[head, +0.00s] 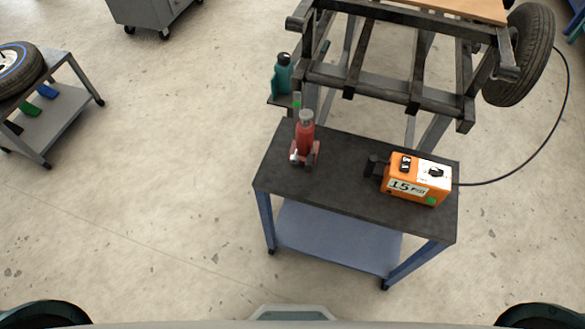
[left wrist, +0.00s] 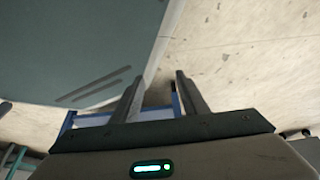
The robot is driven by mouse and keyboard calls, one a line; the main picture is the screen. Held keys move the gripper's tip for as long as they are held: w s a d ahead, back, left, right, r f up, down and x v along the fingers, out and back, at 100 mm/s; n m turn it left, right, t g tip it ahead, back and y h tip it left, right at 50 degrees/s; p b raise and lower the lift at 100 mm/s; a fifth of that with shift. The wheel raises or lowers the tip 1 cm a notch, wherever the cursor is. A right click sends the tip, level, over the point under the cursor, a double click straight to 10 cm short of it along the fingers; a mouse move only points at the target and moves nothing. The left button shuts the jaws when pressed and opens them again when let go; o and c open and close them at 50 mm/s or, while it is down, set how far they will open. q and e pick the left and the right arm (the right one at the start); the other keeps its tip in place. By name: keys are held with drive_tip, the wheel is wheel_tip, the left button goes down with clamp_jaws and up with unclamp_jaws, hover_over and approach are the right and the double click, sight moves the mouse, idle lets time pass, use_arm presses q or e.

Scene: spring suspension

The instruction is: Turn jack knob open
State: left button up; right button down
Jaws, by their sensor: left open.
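A red bottle jack (head: 305,142) with a grey top stands upright on the left part of the dark-topped table in the head view. A small light-coloured part, possibly its knob (head: 294,156), shows low on its left side; it is too small to make out well. My left gripper (left wrist: 155,92) shows only in the left wrist view. Its two fingers are apart with nothing between them, and no jack shows there. My right gripper is in neither view.
The dark table (head: 335,186) also carries an orange compressor box (head: 417,179) with a hose to a wheel (head: 520,52). A metal frame (head: 380,85) stands behind it. A teal bottle (head: 284,75) sits on a bracket left of the frame. Open floor lies left of the table.

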use_arm(q)
drive_tip(key=w+d+r+m+t+h+b, duration=0.1)
drive_tip(key=w+d+r+t, duration=0.2)
drive_tip(key=w+d+r, duration=0.45)
drive_tip(key=w+d+r+t+h+b, duration=0.1)
drive_tip(key=w+d+r+t, duration=0.3)
drive_tip(key=w+r, duration=0.55)
drive_tip(key=w+d+r+t+b, duration=0.1)
drive_tip(key=w+r+t, duration=0.1)
drive_tip(key=r, duration=0.9)
drive_tip(key=w+d+r+t, duration=0.1)
drive_tip(key=w+r+t, duration=0.2)
drive_tip(key=r, duration=0.9)
drive_tip(key=shift+w+d+r+t+b, duration=0.15)
drive_tip(key=shift+w+d+t+b, duration=0.15)
drive_tip(key=shift+t+b, duration=0.15)
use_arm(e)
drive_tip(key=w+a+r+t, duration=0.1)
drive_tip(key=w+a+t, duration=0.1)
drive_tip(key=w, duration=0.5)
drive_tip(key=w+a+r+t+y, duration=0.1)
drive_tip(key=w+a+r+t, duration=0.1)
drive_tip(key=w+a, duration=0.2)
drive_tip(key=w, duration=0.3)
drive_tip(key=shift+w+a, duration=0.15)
use_arm(q)
drive_tip(key=shift+w, duration=0.15)
